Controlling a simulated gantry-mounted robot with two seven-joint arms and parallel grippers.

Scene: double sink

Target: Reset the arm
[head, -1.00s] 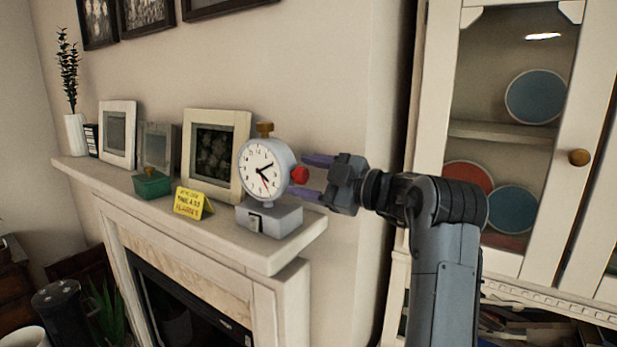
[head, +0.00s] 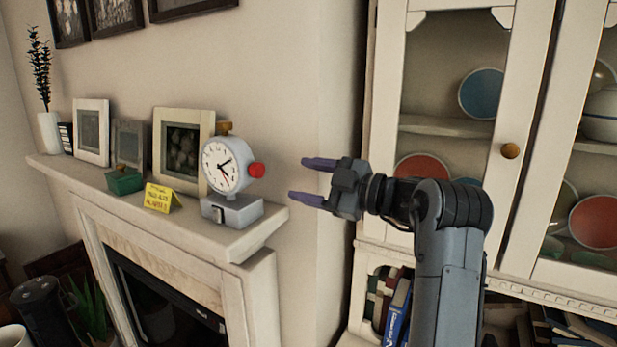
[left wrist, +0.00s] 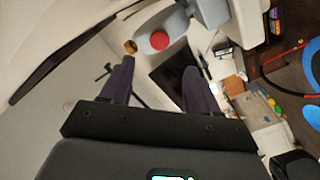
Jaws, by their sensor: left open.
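My left gripper (head: 299,180) is open and empty, its two purple fingers pointing left over the end of the mantel. A round clock (head: 222,165) with a white face and a red knob (head: 257,170) stands upright on a grey base on the mantel. The fingers are to the right of the knob with a clear gap and touch nothing. In the left wrist view the fingers (left wrist: 160,64) are spread apart, and the red knob (left wrist: 159,40) shows beyond them. My right gripper is not in view.
The mantel (head: 240,243) also holds a yellow sign (head: 160,198), a green box (head: 124,181), picture frames (head: 183,137) and a vase (head: 49,132). A glass-door cabinet (head: 520,130) with plates stands at the right, behind my arm. Books (head: 397,310) fill the shelf below.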

